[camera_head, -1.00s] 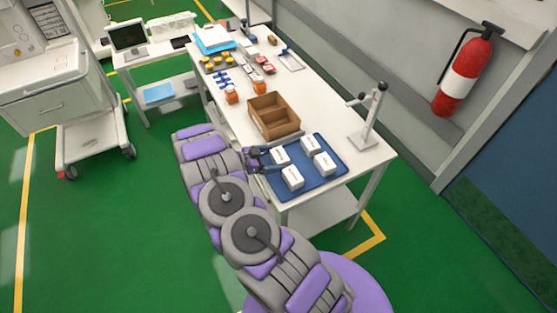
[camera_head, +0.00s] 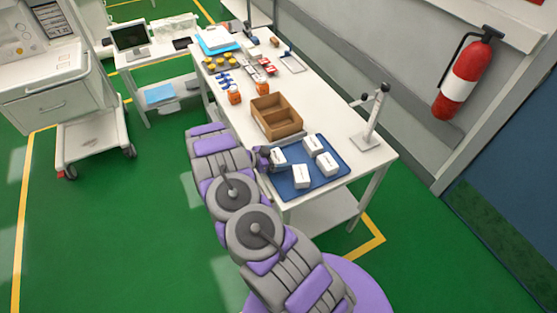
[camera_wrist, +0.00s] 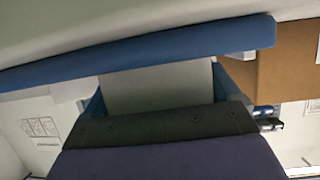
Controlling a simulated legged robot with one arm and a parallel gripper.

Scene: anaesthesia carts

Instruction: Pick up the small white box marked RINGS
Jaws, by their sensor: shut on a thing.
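Several small white boxes are on the blue tray (camera_head: 315,181) at the table's near end. One box (camera_head: 278,156) is at the tray's left side, with others at the back (camera_head: 312,145), right (camera_head: 327,165) and front (camera_head: 301,178). Their markings are too small to read, so I cannot tell which says RINGS. My gripper (camera_head: 270,159) is at the tray's left edge, shut on the left box. In the wrist view, the blue fingers (camera_wrist: 165,90) flank this white box (camera_wrist: 155,88); no marking shows on its visible face. I cannot tell whether it is lifted.
A metal stand (camera_head: 371,120) is at the table's right edge. Orange-red bottles (camera_head: 235,97) and other supplies are farther back. A strip of white table (camera_head: 345,140) between tray and stand is clear.

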